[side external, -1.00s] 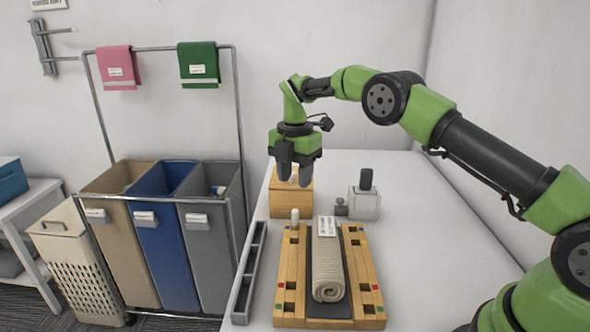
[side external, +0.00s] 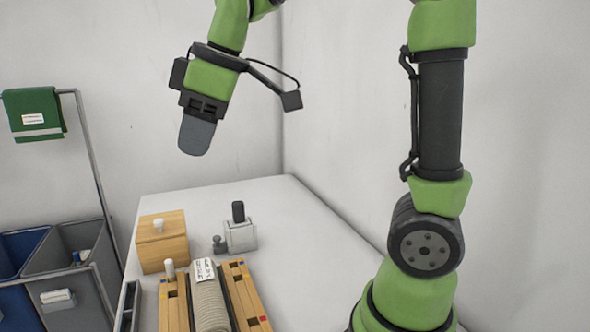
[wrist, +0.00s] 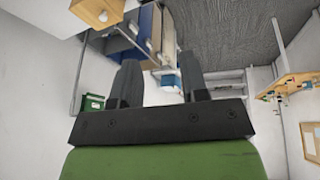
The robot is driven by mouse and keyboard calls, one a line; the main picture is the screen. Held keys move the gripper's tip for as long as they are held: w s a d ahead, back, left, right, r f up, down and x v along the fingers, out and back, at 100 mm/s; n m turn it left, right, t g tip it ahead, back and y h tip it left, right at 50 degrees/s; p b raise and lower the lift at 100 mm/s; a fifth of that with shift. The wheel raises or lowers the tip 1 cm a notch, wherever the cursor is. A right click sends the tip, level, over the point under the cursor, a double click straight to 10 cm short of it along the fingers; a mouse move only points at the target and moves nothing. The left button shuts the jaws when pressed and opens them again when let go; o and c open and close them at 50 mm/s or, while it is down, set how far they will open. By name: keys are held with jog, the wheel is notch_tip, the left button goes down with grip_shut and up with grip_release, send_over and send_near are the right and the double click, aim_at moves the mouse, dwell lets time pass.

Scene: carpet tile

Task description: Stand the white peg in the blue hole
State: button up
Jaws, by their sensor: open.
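A small white peg (side external: 169,269) stands upright at the far end of the left rail of the wooden frame (side external: 173,305). I cannot tell which hole it is in, and its foot is small in the picture. My gripper (side external: 197,138) is high above the table, well above and apart from the peg and frame. In the wrist view my gripper (wrist: 160,77) has its two fingers apart with nothing between them.
Behind are a wooden box (side external: 163,251) with a white knob, a grey-white block (side external: 240,236) with a black top, and a small grey weight-like piece (side external: 219,245). A dark tray (side external: 128,305) lies left. The table's right side is clear.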

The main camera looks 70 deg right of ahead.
jog(key=s+a+f+m+t, duration=0.1)
jog(key=s+f+m+t, duration=0.2)
jog(key=s+m, duration=0.7)
jog(key=s, duration=0.4)
jog(key=shift+s+a+y, duration=0.15)
jog(key=shift+a+y, duration=0.1)
jog(key=shift+y, duration=0.15)
